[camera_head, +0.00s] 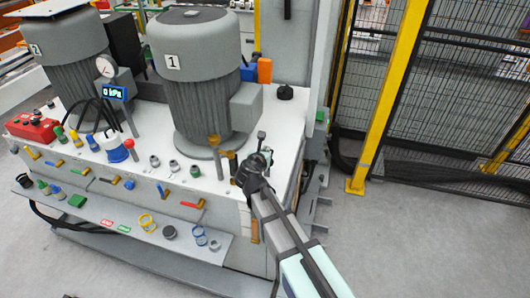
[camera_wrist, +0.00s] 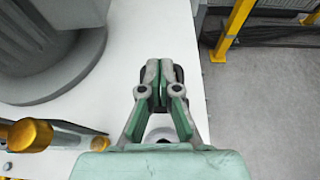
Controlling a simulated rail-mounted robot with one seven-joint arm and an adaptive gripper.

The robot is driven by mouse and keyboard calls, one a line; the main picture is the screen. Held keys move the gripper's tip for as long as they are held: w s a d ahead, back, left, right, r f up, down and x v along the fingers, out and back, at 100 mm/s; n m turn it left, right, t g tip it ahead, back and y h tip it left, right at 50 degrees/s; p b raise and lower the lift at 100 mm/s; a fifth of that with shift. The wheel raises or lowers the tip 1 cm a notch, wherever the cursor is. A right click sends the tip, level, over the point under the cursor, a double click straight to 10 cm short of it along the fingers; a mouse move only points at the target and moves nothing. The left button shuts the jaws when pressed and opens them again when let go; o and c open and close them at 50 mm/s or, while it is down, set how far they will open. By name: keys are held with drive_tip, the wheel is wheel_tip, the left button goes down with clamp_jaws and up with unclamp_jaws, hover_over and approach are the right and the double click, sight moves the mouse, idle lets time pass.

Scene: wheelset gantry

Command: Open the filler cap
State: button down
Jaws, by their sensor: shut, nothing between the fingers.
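A round black cap (camera_head: 285,92), which looks like the filler cap, sits on the white tank top (camera_head: 285,118) near its back right corner, beyond the motor marked 1. My gripper (camera_head: 261,136) is above the tank's right part, in front of the cap and apart from it in the head view. In the wrist view my gripper (camera_wrist: 161,69) has its fingers together and empty. A dark shape (camera_wrist: 180,74) shows at both sides of the fingertips; it may be the cap, mostly hidden behind them. I cannot tell how far below it lies.
Motor 1 (camera_head: 196,85) stands left of my gripper. Brass fittings (camera_head: 214,142) rise near the front edge, and one shows at the lower left in the wrist view (camera_wrist: 30,135). A yellow fence post (camera_head: 386,100) stands to the right, with open floor before it.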

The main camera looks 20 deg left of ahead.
drive_tip(key=shift+w+a+r+p, duration=0.15)
drive_tip(key=shift+w+p, duration=0.4)
drive_tip(key=shift+w, duration=1.65)
